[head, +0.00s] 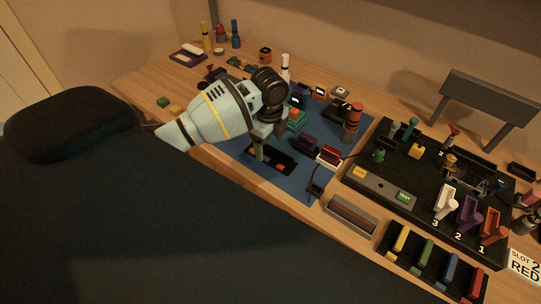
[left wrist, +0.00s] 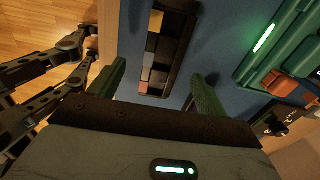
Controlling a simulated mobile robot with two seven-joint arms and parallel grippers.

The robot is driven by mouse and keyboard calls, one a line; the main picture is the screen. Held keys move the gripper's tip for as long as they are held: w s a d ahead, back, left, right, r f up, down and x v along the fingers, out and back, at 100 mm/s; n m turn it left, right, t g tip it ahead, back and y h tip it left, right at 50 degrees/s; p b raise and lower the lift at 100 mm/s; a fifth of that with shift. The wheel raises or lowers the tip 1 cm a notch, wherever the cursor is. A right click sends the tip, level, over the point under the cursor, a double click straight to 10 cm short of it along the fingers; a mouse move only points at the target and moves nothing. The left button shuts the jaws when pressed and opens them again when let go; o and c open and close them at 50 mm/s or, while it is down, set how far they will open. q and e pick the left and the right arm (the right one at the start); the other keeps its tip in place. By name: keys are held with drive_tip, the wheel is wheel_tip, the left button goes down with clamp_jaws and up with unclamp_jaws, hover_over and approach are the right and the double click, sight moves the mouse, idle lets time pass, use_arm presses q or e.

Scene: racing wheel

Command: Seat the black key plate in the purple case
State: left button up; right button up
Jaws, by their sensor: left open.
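The black key plate (head: 290,167) lies on the blue mat, partly hidden under my left gripper in the head view. In the left wrist view the plate (left wrist: 160,47) is a narrow black strip with yellow, grey, blue and pinkish keys. My left gripper (head: 262,152) points down at it from above. In the left wrist view its green fingers (left wrist: 157,78) are apart and empty, with the near end of the plate showing between them. A small dark purple block (head: 307,143) sits on the mat right behind the plate; I cannot tell whether it is the purple case. My right gripper is not in view.
A red-and-white block (head: 329,156) and a tall orange-topped cylinder (head: 352,122) stand right of the plate. A large black tray (head: 432,168) fills the right side. A purple tray (head: 188,56) lies at the far left. A green device (left wrist: 262,42) with a lit strip is close right.

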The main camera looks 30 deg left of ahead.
sight(270, 157)
use_arm(q)
drive_tip(key=f, duration=0.4)
drive_tip(key=shift+w, duration=0.2)
drive_tip(key=shift+c, duration=0.5)
drive_tip(key=c, duration=1)
drive_tip(key=shift+r, duration=0.15)
drive_tip(key=shift+w+r, duration=0.1)
drive_tip(key=shift+r, duration=0.4)
drive_tip(key=shift+s+r, duration=0.25)
drive_tip(key=shift+r, duration=0.4)
drive_tip(key=shift+s+r, duration=0.2)
drive_tip(key=shift+r, duration=0.4)
drive_tip(key=s, duration=0.5)
drive_tip(key=s+r, duration=0.1)
drive_tip(key=s, duration=0.4)
drive_tip(key=s+d, duration=0.1)
drive_tip(key=s, duration=0.4)
drive_tip(key=shift+s+r, duration=0.1)
drive_tip(key=shift+r, duration=0.05)
